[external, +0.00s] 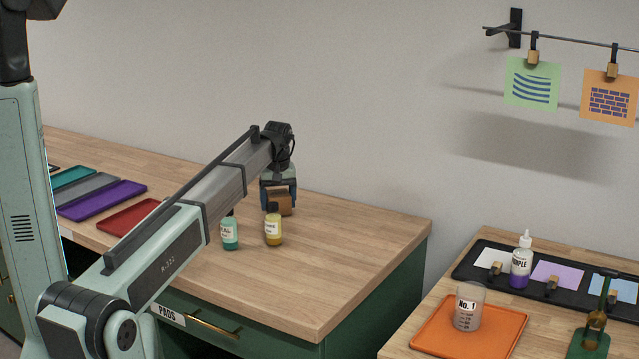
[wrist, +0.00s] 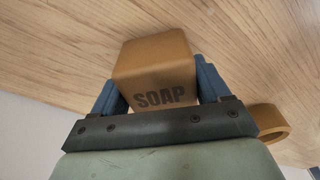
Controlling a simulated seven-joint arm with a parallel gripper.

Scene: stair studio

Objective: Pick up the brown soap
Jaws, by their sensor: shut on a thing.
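The brown soap (wrist: 155,72) is a tan-brown block with "SOAP" printed on one face. In the wrist view it sits between the blue fingers of my gripper (wrist: 157,90), one finger against each side. In the external view my gripper (external: 278,192) points down at the counter's back part, shut on the soap (external: 280,204). The yellow bottle partly hides the soap's lower part there. I cannot tell whether the soap touches the counter or is just above it.
A yellow bottle (external: 273,229) and a teal bottle (external: 230,234) stand close in front of the soap. A tan ring (wrist: 262,107) shows beside my gripper in the wrist view. The wooden counter (external: 350,240) is clear to the right.

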